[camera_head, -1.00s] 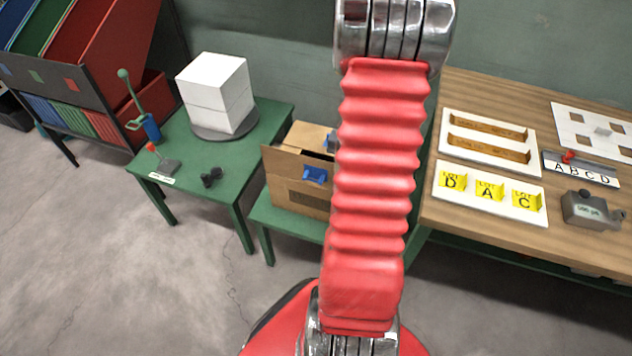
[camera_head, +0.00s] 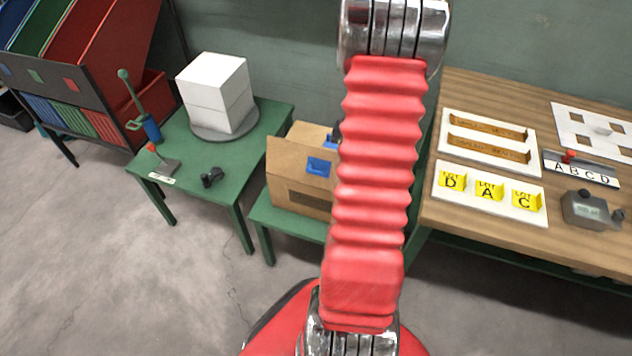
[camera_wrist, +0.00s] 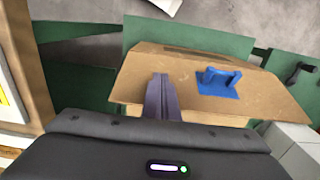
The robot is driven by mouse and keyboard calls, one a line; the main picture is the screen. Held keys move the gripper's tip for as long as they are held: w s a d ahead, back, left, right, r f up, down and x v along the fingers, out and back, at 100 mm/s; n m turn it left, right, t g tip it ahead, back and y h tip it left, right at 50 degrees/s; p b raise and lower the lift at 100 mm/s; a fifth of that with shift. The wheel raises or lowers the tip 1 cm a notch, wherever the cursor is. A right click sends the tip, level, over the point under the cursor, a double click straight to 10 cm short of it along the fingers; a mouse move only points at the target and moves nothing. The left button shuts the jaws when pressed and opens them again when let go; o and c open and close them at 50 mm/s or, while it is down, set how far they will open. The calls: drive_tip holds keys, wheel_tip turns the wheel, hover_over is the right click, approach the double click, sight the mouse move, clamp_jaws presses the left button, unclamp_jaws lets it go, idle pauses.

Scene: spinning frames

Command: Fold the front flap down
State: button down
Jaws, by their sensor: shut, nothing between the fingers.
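The cardboard box (camera_head: 300,197) sits on a low green bench, partly hidden behind my arm in the head view. Its front flap (camera_head: 287,160) stands up from the front wall and carries a blue handle (camera_head: 318,167). In the wrist view the flap (camera_wrist: 265,95) spreads across the middle, with the blue handle (camera_wrist: 218,82) on its face. My gripper (camera_wrist: 160,82) is shut and empty. Its fingers overlap the flap left of the handle; I cannot tell whether they touch it. In the head view my arm hides most of the gripper.
A green table (camera_head: 192,178) left of the box holds a white cube (camera_head: 218,95) on a round grey base and small tools. A wooden table (camera_head: 450,215) at right holds trays, yellow lot cards (camera_head: 489,191) and a grey device (camera_head: 586,210). Floor is clear at left.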

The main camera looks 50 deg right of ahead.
drive_tip(key=shift+w+d+f, duration=0.25)
drive_tip(key=shift+d, duration=0.35)
drive_tip(key=shift+w+d+f, duration=0.3)
drive_tip(key=shift+d, duration=0.35)
drive_tip(key=shift+w+d+f, duration=0.25)
drive_tip(key=shift+d, duration=0.35)
drive_tip(key=shift+w+d+f, duration=0.35)
drive_tip(key=shift+d+f, duration=0.5)
drive_tip(key=shift+f, duration=0.05)
drive_tip(key=shift+w+d+f, duration=0.35)
drive_tip(key=shift+d+f, duration=0.45)
drive_tip(key=shift+f, duration=0.15)
drive_tip(key=shift+w+d+f, duration=0.1)
drive_tip(key=shift+d+f, duration=0.15)
drive_tip(key=shift+f, duration=0.6)
drive_tip(key=shift+w+d+f, duration=0.1)
drive_tip(key=shift+d+f, duration=0.15)
drive_tip(key=shift+f, duration=0.55)
drive_tip(key=shift+d+f, duration=0.1)
drive_tip(key=shift+f, duration=0.65)
drive_tip(key=shift+r, duration=0.1)
wheel_tip(320, 180, up, 9)
drive_tip(key=shift+w, duration=0.15)
